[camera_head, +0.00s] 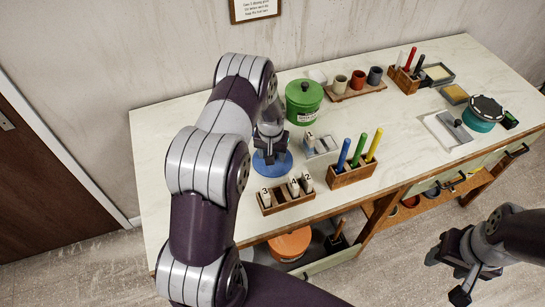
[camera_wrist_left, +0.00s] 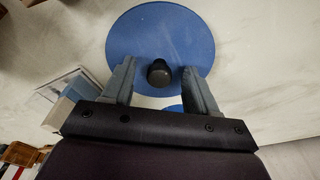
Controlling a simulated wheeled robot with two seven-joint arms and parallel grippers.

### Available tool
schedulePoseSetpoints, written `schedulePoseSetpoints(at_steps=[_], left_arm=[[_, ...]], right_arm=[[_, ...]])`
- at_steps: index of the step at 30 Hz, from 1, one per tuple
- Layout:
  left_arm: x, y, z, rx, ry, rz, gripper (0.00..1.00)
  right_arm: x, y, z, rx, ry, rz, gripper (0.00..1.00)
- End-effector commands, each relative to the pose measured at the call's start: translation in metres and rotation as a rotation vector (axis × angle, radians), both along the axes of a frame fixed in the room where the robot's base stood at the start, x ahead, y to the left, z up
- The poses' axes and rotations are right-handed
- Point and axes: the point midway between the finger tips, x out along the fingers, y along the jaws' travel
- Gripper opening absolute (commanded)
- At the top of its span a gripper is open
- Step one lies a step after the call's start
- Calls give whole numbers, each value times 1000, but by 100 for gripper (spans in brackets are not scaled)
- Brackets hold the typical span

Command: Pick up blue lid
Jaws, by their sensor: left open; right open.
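The blue lid (camera_head: 285,166) lies on the pale counter (camera_head: 165,130), left of the middle. It is a flat round disc, and in the left wrist view the blue lid (camera_wrist_left: 160,40) shows a dark round knob (camera_wrist_left: 158,73) at its centre. My left gripper (camera_head: 267,154) is over the lid, partly hiding it in the head view. In the left wrist view my left gripper (camera_wrist_left: 158,80) is open, with one finger on each side of the knob and apart from it. My right gripper (camera_head: 450,280) is open and empty, off the counter at the lower right.
A green lidded pot (camera_head: 304,98) stands behind the lid. A wooden rack with numbered pieces (camera_head: 285,198) is in front, and a block with coloured pens (camera_head: 352,172) is to the right. An orange lidded thing (camera_head: 290,244) is on the lower shelf. The counter's left side is clear.

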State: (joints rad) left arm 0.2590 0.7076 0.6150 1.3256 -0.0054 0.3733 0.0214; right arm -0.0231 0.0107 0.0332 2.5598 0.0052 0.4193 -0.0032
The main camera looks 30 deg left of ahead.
Motion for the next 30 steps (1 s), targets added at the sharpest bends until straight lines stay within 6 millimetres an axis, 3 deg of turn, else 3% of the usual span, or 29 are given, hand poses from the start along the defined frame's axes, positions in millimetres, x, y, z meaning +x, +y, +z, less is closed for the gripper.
schedulePoseSetpoints(at_steps=[6,7,12,22,30], left_arm=[[1,0,-3,0,-1,0,58],[1,0,-2,0,-1,0,52],[1,0,-2,0,-1,0,0],[2,0,6,1,-4,0,0],[2,0,69,2,-6,0,0]], right_arm=[[0,0,0,0,1,0,52],[0,0,0,0,1,0,52],[0,0,0,0,1,0,52],[0,0,-3,0,0,0,52],[0,0,-20,0,1,0,52]])
